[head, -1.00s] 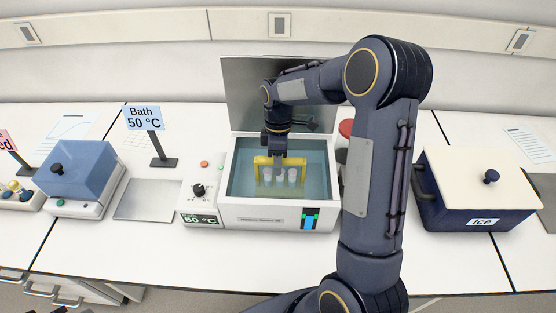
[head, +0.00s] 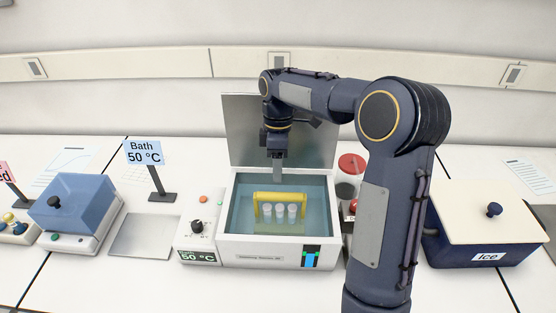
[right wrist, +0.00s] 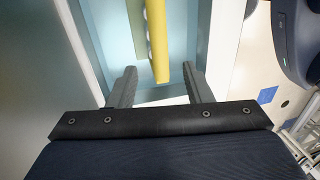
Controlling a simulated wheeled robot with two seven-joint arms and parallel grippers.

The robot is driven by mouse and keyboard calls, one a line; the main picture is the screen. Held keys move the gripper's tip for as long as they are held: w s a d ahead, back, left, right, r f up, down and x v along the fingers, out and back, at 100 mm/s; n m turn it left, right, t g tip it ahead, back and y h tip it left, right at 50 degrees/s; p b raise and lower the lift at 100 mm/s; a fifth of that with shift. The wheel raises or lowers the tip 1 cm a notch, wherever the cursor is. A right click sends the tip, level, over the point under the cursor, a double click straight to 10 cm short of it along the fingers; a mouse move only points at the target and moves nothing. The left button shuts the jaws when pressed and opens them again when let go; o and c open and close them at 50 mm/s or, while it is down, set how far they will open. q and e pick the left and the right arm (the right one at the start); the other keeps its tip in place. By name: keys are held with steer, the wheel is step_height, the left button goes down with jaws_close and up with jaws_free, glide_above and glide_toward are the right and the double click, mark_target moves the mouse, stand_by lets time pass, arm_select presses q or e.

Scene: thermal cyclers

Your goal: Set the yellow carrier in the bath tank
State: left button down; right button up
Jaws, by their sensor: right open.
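The yellow carrier (head: 278,196) sits upright inside the bath tank (head: 238,235), with several white-capped tubes (head: 279,211) under its handle. The tank is the white unit in the middle of the bench, with its metal lid raised at the back. My right gripper (head: 278,176) is above and behind the carrier, apart from its handle. In the right wrist view its two fingers (right wrist: 160,82) are spread with nothing between their tips, and the yellow handle (right wrist: 157,40) lies beyond them. My left gripper is not in view.
A blue-lidded block (head: 75,205) and a "Bath 50 °C" sign (head: 145,153) stand to the left. A dark blue ice box (head: 483,225) stands to the right. Red- and dark-capped containers (head: 351,165) stand close to the tank's right side, partly behind my arm.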

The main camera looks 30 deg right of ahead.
steer(key=s+a+r+m+t+y, duration=0.15)
steer(key=s+r+m+t, duration=0.4)
steer(key=s, duration=0.75)
steer(key=s+a+f+m+t, duration=0.1)
steer(key=s+a+f+m, duration=0.1)
steer(key=s+a+m, duration=0.1)
steer(key=s+a+f+m+t+y, duration=0.1)
steer(key=s+a+m, duration=0.2)
steer(key=s+m, duration=0.2)
steer(key=s, duration=0.3)
steer(key=shift+f, duration=0.35)
